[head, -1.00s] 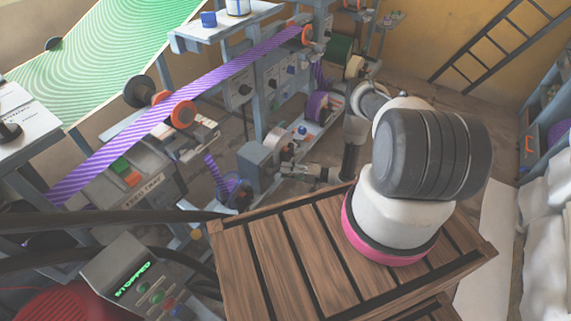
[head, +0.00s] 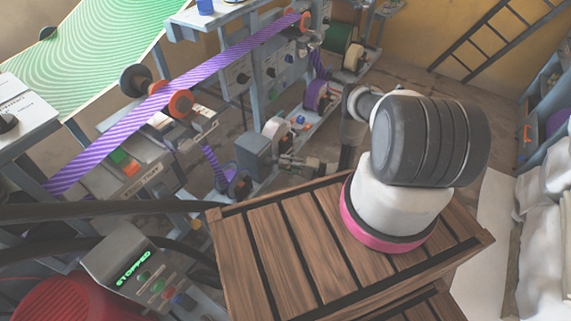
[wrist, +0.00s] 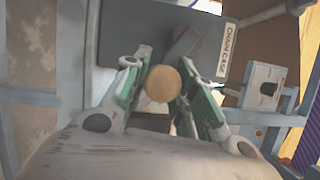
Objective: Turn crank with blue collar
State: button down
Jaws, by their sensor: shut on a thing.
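In the wrist view my gripper (wrist: 168,72) has its two green-padded fingers on either side of a round tan knob (wrist: 162,84), shut on it. The knob looks like the end of a crank handle, seen end-on. Behind it is a grey box (wrist: 125,30) labelled "CHAIN CASE". In the head view my gripper (head: 292,163) is small, beside a grey box (head: 254,155) low on the machine.
Purple striped web (head: 150,112) runs over orange-ended rollers to the left. A control panel (head: 135,268) reads "STOPPED" at the lower left, by a red ribbed drum (head: 70,300). White sacks (head: 545,220) lie at the right. A ladder (head: 490,40) leans on the back wall.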

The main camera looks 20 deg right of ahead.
jog(key=c, duration=1.1)
grip_release()
jog(key=shift+c, duration=0.2)
jog(key=v, duration=1.2)
